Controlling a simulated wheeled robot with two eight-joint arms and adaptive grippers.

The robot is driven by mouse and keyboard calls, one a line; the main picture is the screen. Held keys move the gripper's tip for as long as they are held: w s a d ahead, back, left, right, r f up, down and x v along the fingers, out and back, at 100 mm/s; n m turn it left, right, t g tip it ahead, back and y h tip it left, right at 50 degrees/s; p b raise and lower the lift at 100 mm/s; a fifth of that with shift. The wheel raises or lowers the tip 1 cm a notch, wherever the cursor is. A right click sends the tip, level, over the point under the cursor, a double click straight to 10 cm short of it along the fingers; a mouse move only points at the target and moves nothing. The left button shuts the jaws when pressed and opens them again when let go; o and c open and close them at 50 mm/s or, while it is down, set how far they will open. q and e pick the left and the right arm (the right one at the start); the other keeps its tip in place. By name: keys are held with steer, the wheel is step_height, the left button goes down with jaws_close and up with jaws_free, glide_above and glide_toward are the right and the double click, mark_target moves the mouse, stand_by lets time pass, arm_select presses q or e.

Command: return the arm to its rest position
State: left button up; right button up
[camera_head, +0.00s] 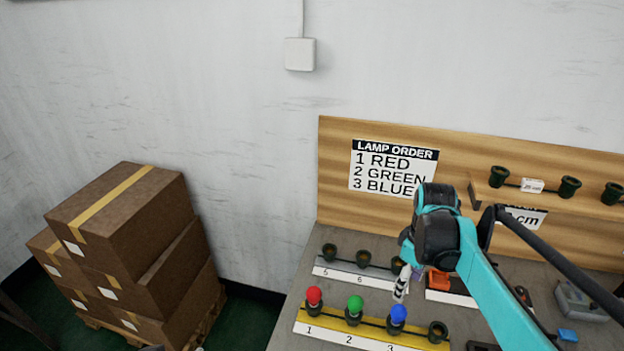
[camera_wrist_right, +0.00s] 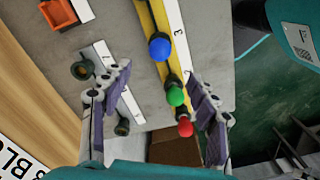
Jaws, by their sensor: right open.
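My right arm (camera_head: 480,285) reaches in from the right over the workbench. Its gripper (camera_head: 404,283) hangs above the bench between the two socket rows, partly hidden by its own wrist. In the right wrist view the gripper (camera_wrist_right: 160,100) has its fingers wide apart with nothing between them. The red lamp (camera_head: 314,296), green lamp (camera_head: 355,304) and blue lamp (camera_head: 398,314) sit in sockets 1, 2 and 3 of the yellow strip (camera_head: 330,333). The fingers appear apart from the lamps. My left gripper does not show.
An empty socket (camera_head: 437,331) ends the yellow strip. Behind it stands a white strip with empty sockets (camera_head: 330,251). An orange part (camera_head: 439,280) and a grey device (camera_head: 585,303) lie to the right. A wooden backboard (camera_head: 335,165) bounds the bench; stacked boxes (camera_head: 140,250) stand left.

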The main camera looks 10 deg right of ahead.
steer(key=s+a+m+t, duration=0.2)
steer(key=a+m+t, duration=0.1)
steer(key=a, duration=0.5)
steer(key=s+a+f+m+t, duration=0.1)
steer(key=s+a+m+t, duration=0.2)
steer(key=a, duration=0.5)
steer(key=shift+a+f+t, duration=0.15)
steer(key=shift+f+t, duration=0.1)
steer(key=shift+t, duration=0.35)
steer(key=shift+s, duration=0.1)
